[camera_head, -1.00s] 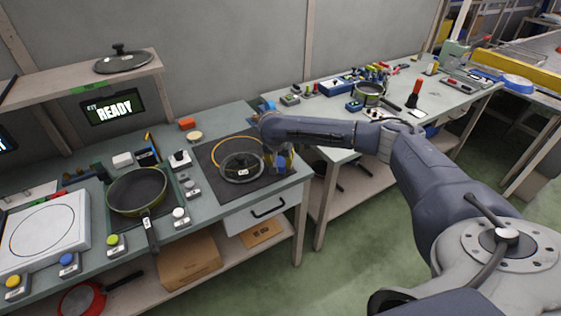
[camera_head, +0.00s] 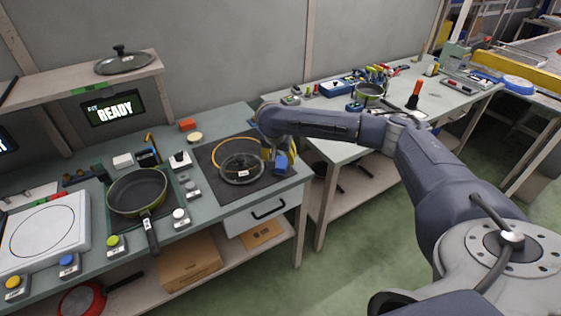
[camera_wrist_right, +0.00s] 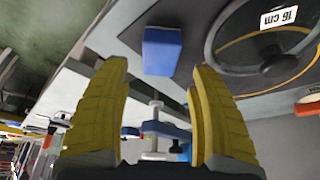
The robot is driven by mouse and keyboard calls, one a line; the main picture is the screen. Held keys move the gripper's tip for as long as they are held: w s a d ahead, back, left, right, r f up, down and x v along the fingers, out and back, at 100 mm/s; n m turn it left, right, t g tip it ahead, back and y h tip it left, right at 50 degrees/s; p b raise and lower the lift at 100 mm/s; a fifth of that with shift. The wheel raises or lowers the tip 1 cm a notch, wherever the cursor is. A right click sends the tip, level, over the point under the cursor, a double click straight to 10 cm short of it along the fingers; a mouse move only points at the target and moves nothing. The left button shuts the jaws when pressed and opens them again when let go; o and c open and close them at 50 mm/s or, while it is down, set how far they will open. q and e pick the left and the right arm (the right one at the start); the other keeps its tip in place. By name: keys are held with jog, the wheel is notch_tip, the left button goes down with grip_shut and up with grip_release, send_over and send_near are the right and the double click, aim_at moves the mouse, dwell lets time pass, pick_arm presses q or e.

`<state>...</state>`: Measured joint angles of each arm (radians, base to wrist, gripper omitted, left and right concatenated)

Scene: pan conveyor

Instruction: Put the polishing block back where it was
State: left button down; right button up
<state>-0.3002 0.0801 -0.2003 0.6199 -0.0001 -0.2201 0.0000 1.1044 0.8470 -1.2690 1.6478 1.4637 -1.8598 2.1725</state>
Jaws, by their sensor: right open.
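The polishing block looks to be the blue block with a grey face (camera_wrist_right: 162,50) in the right wrist view. It lies just beyond the fingertips of my right gripper (camera_wrist_right: 158,75), in line with the gap between the yellow fingers and apart from both. The gripper is open and empty. In the head view my right gripper (camera_head: 284,158) is low at the right side of the dark mat (camera_head: 225,192); a blue patch there is partly hidden, so I cannot tell block from gripper. My left gripper is not in view.
A glass lid (camera_head: 241,170) marked 16 cm lies on the mat, close to my right gripper. A frying pan (camera_head: 138,190) stands to the left among small button boxes. A round wooden piece (camera_head: 195,137) and an orange block (camera_head: 187,124) lie behind the mat.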

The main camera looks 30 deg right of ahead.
jog(key=v, duration=0.7)
jog(key=shift+s, duration=0.1)
